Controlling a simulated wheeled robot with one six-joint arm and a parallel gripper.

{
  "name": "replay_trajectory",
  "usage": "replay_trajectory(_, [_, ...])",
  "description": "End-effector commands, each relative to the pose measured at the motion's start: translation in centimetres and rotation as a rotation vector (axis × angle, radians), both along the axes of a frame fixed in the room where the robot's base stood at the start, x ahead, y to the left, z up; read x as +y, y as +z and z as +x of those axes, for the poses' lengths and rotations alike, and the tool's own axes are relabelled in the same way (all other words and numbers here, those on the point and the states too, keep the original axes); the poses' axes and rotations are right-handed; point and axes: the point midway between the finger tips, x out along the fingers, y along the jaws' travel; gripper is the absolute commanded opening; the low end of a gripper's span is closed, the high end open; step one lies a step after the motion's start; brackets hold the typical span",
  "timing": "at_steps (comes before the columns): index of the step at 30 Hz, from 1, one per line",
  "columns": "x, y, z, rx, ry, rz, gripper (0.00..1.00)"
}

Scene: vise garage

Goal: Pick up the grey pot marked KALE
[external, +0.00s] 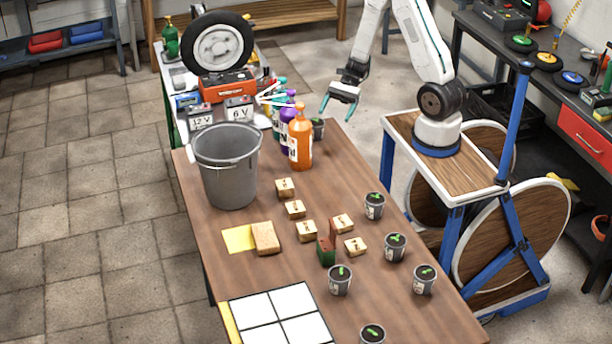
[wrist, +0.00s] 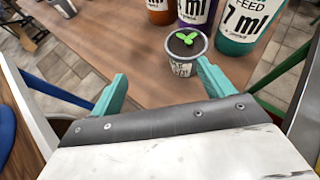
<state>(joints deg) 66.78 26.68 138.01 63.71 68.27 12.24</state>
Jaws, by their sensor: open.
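My gripper (external: 338,108) is open and empty, held above the far right edge of the wooden table. In the wrist view its two teal fingers (wrist: 163,75) are spread apart. A small grey pot with a green seedling (wrist: 186,55) stands upright just beyond the fingertips, nearer the right finger. Its white label has dark writing that I cannot read for sure. That pot (external: 318,128) also shows in the external view, beside the bottles and left of my gripper. Several similar pots, such as one by the right edge (external: 374,206), stand farther down the table; their labels are too small to read.
Orange (external: 300,138) and purple (external: 287,122) bottles stand close to the far pot; a teal bottle (wrist: 242,25) is just behind it in the wrist view. A grey bucket (external: 226,180), wooden blocks (external: 295,208) and a white tiled panel (external: 280,315) occupy the table.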

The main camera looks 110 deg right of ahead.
Motion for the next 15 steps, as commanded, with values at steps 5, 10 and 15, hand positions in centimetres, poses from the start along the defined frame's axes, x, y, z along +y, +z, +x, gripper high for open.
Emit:
replay_trajectory(5, [-2.3, 0.2, 2.3, -0.004, -0.168, 0.048, 0.81])
replay_trajectory(10, [-1.7, -0.4, 3.5, 0.005, -0.189, 0.066, 0.81])
replay_trajectory(15, [-0.6, -1.1, 4.9, 0.006, -0.186, 0.064, 0.81])
